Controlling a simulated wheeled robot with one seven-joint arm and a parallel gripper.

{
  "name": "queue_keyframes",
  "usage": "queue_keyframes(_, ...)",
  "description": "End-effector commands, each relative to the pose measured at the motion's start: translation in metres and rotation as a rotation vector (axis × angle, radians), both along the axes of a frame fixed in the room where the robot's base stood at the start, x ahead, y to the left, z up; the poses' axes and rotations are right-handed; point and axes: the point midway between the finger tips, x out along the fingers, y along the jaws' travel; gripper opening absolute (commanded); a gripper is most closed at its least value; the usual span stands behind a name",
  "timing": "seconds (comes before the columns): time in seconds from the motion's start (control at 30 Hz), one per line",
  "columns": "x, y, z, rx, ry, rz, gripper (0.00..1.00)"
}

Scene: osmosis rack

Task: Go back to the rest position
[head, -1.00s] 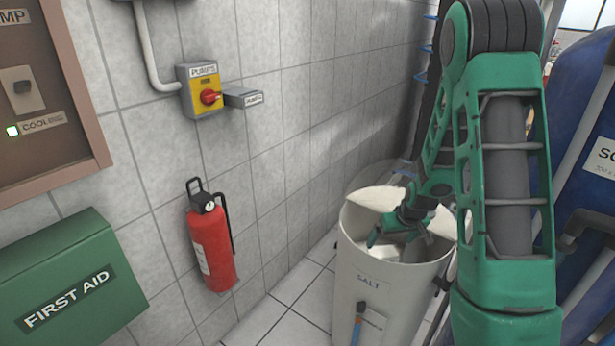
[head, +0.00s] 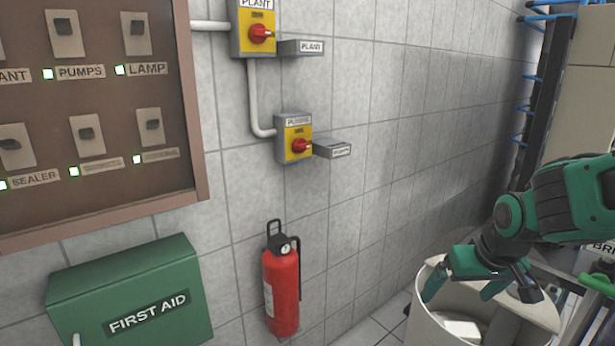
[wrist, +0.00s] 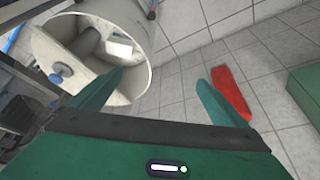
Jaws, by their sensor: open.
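My green gripper (head: 466,288) is at the lower right of the head view, beside and above the salt bin (head: 421,322). Its two fingers are spread apart, and nothing shows between them in the wrist view (wrist: 160,77). The bin is a white, round, open-topped container. It also shows at the upper left of the wrist view (wrist: 142,40), where its mouth faces the camera. A white block (head: 462,328) lies inside it. My arm comes in from the right edge of the head view.
A red fire extinguisher (head: 282,285) hangs on the tiled wall. A green first aid box (head: 125,285), a switch panel (head: 90,110) and yellow isolator switches (head: 294,137) are at left and centre. A dark rack frame (head: 545,95) stands at right. Floor beside the bin looks clear.

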Motion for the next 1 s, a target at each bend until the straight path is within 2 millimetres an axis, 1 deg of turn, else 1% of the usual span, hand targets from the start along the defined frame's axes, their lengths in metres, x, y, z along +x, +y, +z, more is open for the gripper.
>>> queue_keyframes(0.03, -0.008, 0.005, 0.008, -0.003, -0.007, 0.006, 0.97)
queue_keyframes(0.1, -0.019, 0.011, 0.016, -0.006, -0.006, 0.009, 0.97)
queue_keyframes(0.33, -0.053, 0.023, 0.035, -0.019, -0.006, 0.013, 0.97)
queue_keyframes(0.4, -0.07, -0.004, 0.029, -0.017, 0.05, -0.07, 0.97)
queue_keyframes(0.47, -0.086, -0.021, 0.026, -0.013, 0.091, -0.128, 0.97)
queue_keyframes(0.5, -0.098, -0.033, 0.025, -0.009, 0.121, -0.171, 0.97)
queue_keyframes(0.57, -0.117, -0.048, 0.022, 0.002, 0.167, -0.234, 0.97)
queue_keyframes(0.6, -0.13, -0.057, 0.021, 0.011, 0.198, -0.276, 0.97)
queue_keyframes(0.67, -0.151, -0.069, 0.018, 0.027, 0.245, -0.341, 0.97)
queue_keyframes(0.7, -0.165, -0.075, 0.017, 0.04, 0.274, -0.38, 0.97)
queue_keyframes(0.8, -0.195, -0.086, 0.015, 0.073, 0.339, -0.468, 0.97)
queue_keyframes(0.83, -0.202, -0.088, 0.015, 0.081, 0.355, -0.487, 0.97)
queue_keyframes(0.9, -0.213, -0.09, 0.014, 0.096, 0.379, -0.518, 0.97)
queue_keyframes(1.0, -0.218, -0.091, 0.014, 0.103, 0.392, -0.533, 0.97)
